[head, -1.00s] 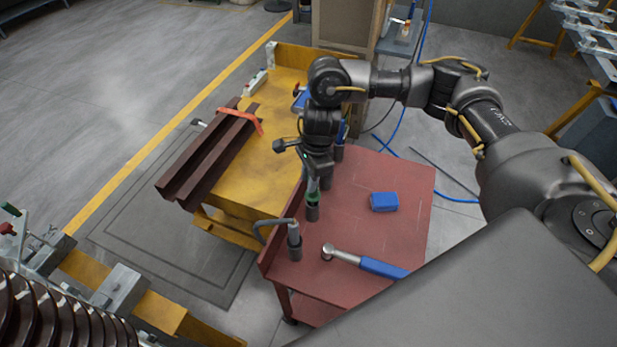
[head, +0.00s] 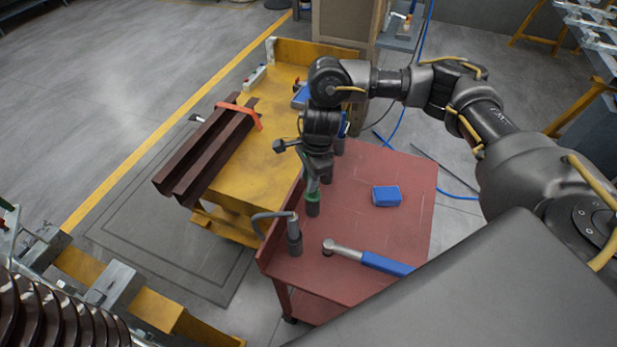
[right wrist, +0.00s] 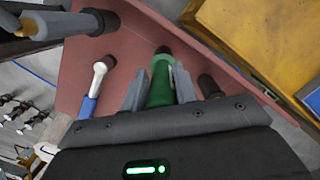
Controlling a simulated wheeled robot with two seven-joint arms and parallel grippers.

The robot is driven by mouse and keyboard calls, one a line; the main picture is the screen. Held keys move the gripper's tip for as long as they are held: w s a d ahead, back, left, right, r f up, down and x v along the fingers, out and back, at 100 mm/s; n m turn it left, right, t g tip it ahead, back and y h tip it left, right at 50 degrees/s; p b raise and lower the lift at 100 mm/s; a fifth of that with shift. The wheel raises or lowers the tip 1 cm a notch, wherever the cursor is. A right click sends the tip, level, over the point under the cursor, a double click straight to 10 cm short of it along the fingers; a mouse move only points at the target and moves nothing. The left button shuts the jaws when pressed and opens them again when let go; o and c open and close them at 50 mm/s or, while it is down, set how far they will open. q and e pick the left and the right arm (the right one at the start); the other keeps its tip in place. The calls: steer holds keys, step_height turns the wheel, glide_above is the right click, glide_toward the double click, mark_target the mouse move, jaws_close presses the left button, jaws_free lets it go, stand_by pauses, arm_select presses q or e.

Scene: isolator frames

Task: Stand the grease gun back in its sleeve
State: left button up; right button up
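The grease gun appears to be the green cylinder (right wrist: 160,84) between the fingers of my right gripper (right wrist: 158,88) in the right wrist view. In the head view its green part (head: 313,196) shows just under my right gripper (head: 314,180). A dark sleeve (head: 313,209) on the red cart is directly below the green part and in line with it. The dark rim (right wrist: 163,50) shows past the green end in the wrist view. I cannot tell how far the gun is inside. The gun looks upright. My left gripper is out of view.
A grey tool with a bent tube (head: 294,228) stands in the nearer sleeve. A blue-handled wrench (head: 372,261) and a blue box (head: 386,196) lie on the red cart (head: 350,225). A yellow bench (head: 245,165) with brown beams (head: 210,150) adjoins it on the left.

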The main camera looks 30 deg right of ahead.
steer(key=o, duration=0.5)
steer(key=r, duration=0.3)
steer(key=d+r+b, duration=0.1)
steer(key=r, duration=0.6)
steer(key=shift+d+r, duration=0.25)
steer(key=shift+r, duration=0.15)
